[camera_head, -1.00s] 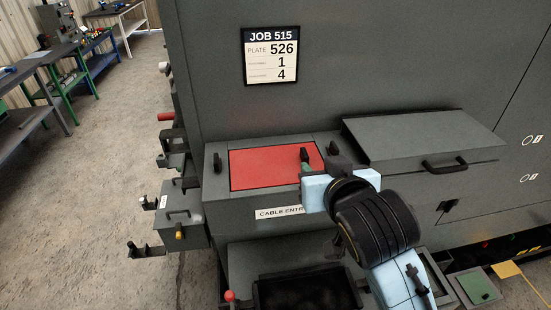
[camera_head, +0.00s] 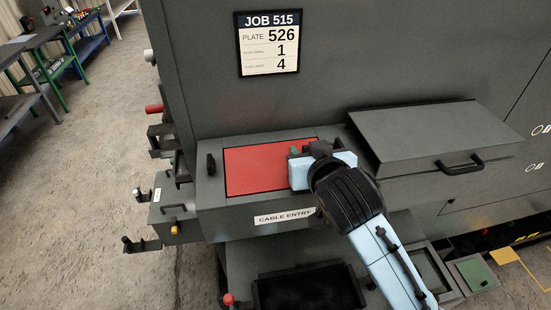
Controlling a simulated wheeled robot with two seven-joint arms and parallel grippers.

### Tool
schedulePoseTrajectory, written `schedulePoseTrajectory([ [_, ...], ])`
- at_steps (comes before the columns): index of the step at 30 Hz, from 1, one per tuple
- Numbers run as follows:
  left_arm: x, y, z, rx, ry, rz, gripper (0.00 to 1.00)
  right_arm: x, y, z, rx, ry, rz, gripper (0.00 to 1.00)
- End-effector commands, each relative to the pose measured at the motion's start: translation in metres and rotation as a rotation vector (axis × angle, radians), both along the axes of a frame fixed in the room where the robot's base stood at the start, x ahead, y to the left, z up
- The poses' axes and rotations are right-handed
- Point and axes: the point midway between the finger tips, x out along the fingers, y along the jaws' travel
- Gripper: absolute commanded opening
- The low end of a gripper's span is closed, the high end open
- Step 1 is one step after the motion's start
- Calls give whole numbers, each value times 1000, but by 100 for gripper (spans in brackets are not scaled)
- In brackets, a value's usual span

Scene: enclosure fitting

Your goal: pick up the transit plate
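The red plate (camera_head: 254,170) lies flat in the recess above the CABLE ENTRY label, and I take it to be the transit plate. Its right part is hidden by my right arm. My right gripper (camera_head: 303,150) is over the plate's right end, by a small green upright part (camera_head: 294,151). The light blue gripper body and black wrist hide the fingers, so I cannot tell whether they are open or touch the green part. My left gripper is not in view.
A black clamp (camera_head: 211,164) stands at the recess's left end. A sloped grey lid with a black handle (camera_head: 462,165) is on the right. A black tray (camera_head: 305,290) is below. The JOB 515 sign (camera_head: 269,43) is on the wall behind. Open floor lies left.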

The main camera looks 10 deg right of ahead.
Motion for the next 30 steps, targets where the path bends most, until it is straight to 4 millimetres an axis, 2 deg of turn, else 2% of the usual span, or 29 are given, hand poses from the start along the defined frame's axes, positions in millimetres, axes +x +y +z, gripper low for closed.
schedulePoseTrajectory([
  [2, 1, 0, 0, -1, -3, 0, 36, 0, 0, 0, 0, 0, 1, 34],
  [10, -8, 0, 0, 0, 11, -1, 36, 0, 0, 0, 0, 1, 1, 0],
  [22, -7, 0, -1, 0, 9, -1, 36, 0, 1, 5, 2, -2, 0, 0],
  [26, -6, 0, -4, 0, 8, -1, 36, 1, 1, 24, 6, -8, 0, 0],
  [30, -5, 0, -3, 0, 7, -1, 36, 0, 1, 55, 7, -9, 1, 0],
])
